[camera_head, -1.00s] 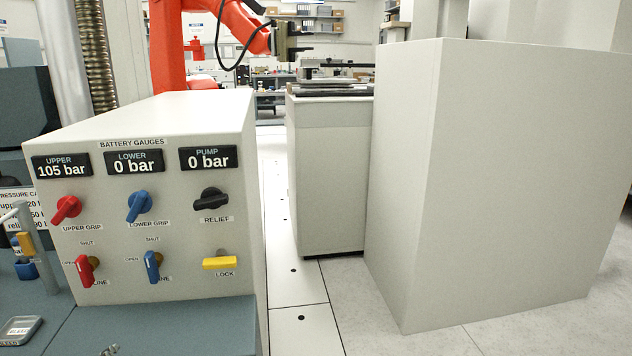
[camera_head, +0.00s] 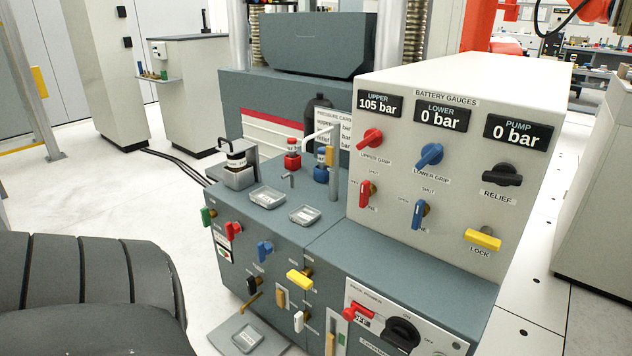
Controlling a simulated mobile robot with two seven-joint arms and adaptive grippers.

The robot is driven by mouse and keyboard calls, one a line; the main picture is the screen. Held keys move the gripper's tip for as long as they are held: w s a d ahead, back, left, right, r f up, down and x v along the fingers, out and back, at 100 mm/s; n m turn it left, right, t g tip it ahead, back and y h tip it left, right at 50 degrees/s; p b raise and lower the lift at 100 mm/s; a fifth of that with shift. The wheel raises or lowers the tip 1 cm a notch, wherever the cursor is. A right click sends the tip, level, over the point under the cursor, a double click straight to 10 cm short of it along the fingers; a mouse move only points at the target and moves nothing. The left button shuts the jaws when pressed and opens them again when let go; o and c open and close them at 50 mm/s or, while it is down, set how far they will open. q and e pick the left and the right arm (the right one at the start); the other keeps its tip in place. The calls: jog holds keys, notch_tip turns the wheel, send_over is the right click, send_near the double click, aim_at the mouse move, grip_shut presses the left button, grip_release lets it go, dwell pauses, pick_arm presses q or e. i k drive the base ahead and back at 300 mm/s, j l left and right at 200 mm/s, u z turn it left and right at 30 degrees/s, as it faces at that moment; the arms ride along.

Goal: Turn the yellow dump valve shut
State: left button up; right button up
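A yellow valve handle (camera_head: 299,279) sits on the front face of the grey-blue bench (camera_head: 325,247). It lies roughly level, tilted down to the right. The small labels beside it are too small to read, so I cannot confirm that it is the dump valve. Another yellow handle (camera_head: 482,239), labelled LOCK, lies level on the white gauge box (camera_head: 455,160). Neither of my grippers shows in this view.
Red, blue, white, black and green handles surround the yellow one. A rotary switch (camera_head: 403,333) is on the panel to its right. Trays (camera_head: 267,197) and bottles stand on the bench top. A low plate (camera_head: 222,338) juts out below.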

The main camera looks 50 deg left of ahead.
aim_at(302, 278)
jog(key=u, duration=1.75)
